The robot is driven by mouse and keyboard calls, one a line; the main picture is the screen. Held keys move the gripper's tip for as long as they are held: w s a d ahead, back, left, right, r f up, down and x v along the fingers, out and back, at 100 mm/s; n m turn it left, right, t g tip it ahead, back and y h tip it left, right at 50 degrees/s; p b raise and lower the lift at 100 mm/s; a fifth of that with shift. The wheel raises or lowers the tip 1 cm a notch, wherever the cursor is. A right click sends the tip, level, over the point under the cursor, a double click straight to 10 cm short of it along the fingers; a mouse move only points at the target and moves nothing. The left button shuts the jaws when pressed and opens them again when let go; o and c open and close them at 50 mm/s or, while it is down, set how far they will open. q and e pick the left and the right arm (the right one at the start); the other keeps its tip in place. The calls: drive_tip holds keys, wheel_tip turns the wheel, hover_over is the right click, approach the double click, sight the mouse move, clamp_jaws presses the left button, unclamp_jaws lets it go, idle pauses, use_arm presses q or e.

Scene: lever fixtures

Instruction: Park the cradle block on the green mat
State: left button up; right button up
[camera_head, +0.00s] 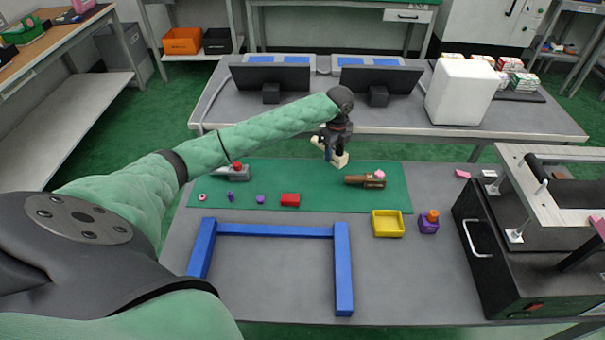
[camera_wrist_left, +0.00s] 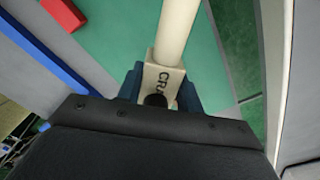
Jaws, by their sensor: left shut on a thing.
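My left gripper (camera_head: 331,146) is shut on the cradle block (camera_head: 341,160), a cream piece. The mat (camera_wrist_left: 115,25) also shows beyond the block in the wrist view. My right gripper is not in view.
A blue frame (camera_head: 343,270), yellow tray (camera_head: 387,235) and purple block (camera_head: 428,226) stand in front. Bare mat lies around its centre.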

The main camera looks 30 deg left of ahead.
use_arm(q)
drive_tip(key=p, duration=0.2)
approach(304, 176)
drive_tip(key=shift+w+d+f, duration=0.15)
drive_tip(key=shift+w+d, duration=0.1)
drive_tip(key=shift+d, duration=0.2)
drive_tip(key=shift+w+d+f, duration=0.1)
drive_tip(key=shift+w+d, duration=0.1)
drive_tip(key=shift+d, duration=0.25)
drive_tip(key=shift+s+a+f, duration=0.2)
drive_tip(key=shift+a+f, duration=0.15)
drive_tip(key=shift+a, duration=0.15)
drive_tip(key=shift+s+a+f, duration=0.1)
drive_tip(key=shift+a+f, duration=0.25)
wheel_tip(304, 176, down, 4)
drive_tip(key=shift+r+p, duration=0.1)
drive_tip(key=shift+p, duration=0.5)
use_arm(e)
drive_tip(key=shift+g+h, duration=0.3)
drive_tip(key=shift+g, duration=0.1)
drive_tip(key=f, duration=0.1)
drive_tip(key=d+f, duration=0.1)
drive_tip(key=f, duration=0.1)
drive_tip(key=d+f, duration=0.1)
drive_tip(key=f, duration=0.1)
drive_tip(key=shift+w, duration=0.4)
use_arm(q)
drive_tip(key=shift+f, duration=0.2)
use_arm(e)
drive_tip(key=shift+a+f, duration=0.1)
